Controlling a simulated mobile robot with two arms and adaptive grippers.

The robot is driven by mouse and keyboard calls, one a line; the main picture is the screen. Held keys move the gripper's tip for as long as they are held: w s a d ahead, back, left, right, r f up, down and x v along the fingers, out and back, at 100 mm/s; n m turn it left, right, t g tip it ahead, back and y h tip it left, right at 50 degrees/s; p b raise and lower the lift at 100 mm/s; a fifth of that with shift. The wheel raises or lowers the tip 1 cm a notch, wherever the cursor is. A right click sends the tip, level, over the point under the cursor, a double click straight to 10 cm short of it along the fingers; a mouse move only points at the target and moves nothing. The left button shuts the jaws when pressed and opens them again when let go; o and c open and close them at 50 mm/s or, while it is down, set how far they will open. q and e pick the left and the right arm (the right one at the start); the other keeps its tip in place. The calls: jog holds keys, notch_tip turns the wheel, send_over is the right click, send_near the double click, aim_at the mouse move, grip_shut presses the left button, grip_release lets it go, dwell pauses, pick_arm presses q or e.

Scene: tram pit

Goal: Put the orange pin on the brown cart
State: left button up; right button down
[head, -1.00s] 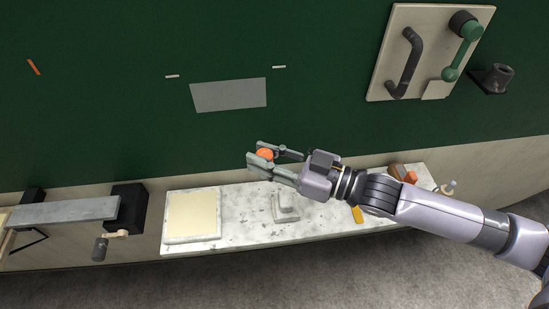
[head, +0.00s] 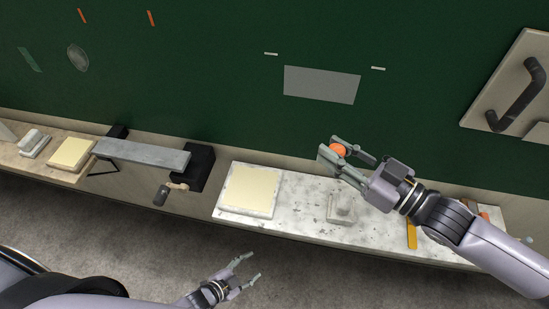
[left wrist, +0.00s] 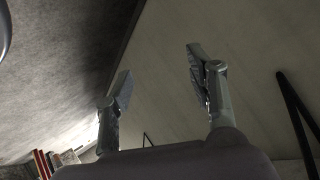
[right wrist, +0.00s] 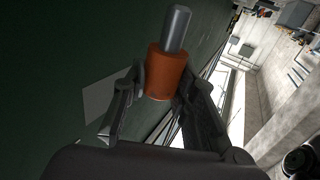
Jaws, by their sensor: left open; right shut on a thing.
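The orange pin (head: 338,150) is held in my right gripper (head: 345,152), above the white speckled bench. In the right wrist view the pin (right wrist: 166,73) is an orange cylinder with a grey metal shaft (right wrist: 176,28) sticking out of its end, with the gripper's fingers on either side. My left gripper (head: 248,271) is open and empty, low over the grey floor in front of the bench. The left wrist view shows its two fingers (left wrist: 160,84) apart with nothing between them. I cannot make out a brown cart in these frames.
The speckled bench (head: 300,215) bears a cream pad (head: 250,190) and a pale block (head: 342,208). A vise-like grey bar with a black block (head: 194,168) stands left of it. A brownish bench (head: 20,150) lies further left. The floor in front is clear.

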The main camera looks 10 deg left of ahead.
pick_arm(q)
jog(key=d+r+m+h, duration=0.6)
jog(key=r, duration=0.5)
jog(key=d+r+m+h, duration=0.5)
jog(key=d+r+h, duration=0.15)
jog(key=r, duration=0.45)
jog(key=s+r+m+g+h, duration=0.2)
jog(key=s+r+m+g, duration=0.2)
jog(key=r+m+g, duration=0.3)
jog(key=s+a+r+m+g+h, duration=0.1)
jog(key=s+r+m+g, duration=0.35)
jog(key=r+g, duration=0.5)
jog(key=s+r+m+g+h, duration=0.2)
jog(key=s+r+m+g, duration=0.1)
jog(key=r+m+g, duration=0.5)
jog(key=w+a+n+t+y, duration=0.3)
jog(key=w+n+t, duration=0.6)
jog(key=w+n, duration=0.3)
jog(key=w+a+n+t+y, duration=0.25)
jog(key=w+n+t, duration=0.75)
jog(key=n, duration=0.5)
jog(key=shift+g+y, duration=0.25)
jog(key=shift+y, duration=0.05)
jog(key=x, duration=1.2)
jog(key=shift+s+r, duration=0.15)
jog(key=shift+r, duration=0.2)
